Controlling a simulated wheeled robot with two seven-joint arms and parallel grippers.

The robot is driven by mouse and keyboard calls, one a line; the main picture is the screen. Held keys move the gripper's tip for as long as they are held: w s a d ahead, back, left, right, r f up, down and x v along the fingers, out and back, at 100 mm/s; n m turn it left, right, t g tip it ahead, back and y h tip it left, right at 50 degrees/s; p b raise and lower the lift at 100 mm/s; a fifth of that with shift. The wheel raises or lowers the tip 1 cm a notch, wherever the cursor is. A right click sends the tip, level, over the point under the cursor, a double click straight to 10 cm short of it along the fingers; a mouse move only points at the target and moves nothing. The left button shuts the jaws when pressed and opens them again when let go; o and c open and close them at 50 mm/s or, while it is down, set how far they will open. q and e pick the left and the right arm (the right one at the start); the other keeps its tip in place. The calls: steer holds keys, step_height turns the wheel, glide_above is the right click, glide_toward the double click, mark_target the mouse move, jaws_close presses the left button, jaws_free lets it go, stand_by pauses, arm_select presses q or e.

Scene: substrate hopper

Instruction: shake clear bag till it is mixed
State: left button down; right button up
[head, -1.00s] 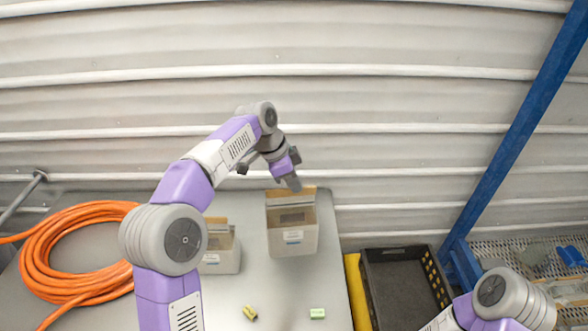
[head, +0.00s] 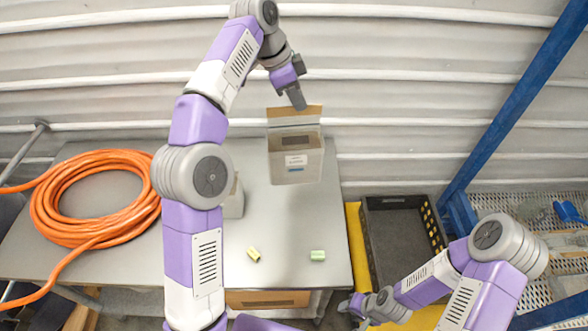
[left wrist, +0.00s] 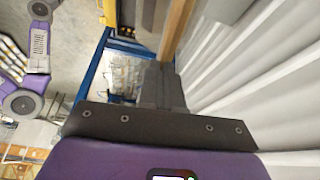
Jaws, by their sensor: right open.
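My left gripper (head: 298,97) is shut on the raised brown back flap of a pale, open-topped container (head: 296,165). A second pale container (head: 236,198) stands on the table, mostly hidden behind my left arm. My right gripper (head: 354,307) is low, beside the table's right front edge, open and empty. I cannot make out a clear bag for certain.
A yellow block (head: 253,254) and a green block (head: 318,255) lie on the grey table (head: 290,225). A coiled orange hose (head: 95,200) covers its left. A black crate (head: 400,240) and a blue post (head: 510,125) stand at right. A corrugated wall is behind.

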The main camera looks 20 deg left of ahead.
mark_target(299, 129)
arm_select(q)
steer(key=shift+r, duration=0.7)
step_height(299, 129, down, 10)
steer(key=shift+r, duration=5.05)
steer(key=shift+f, duration=5.05)
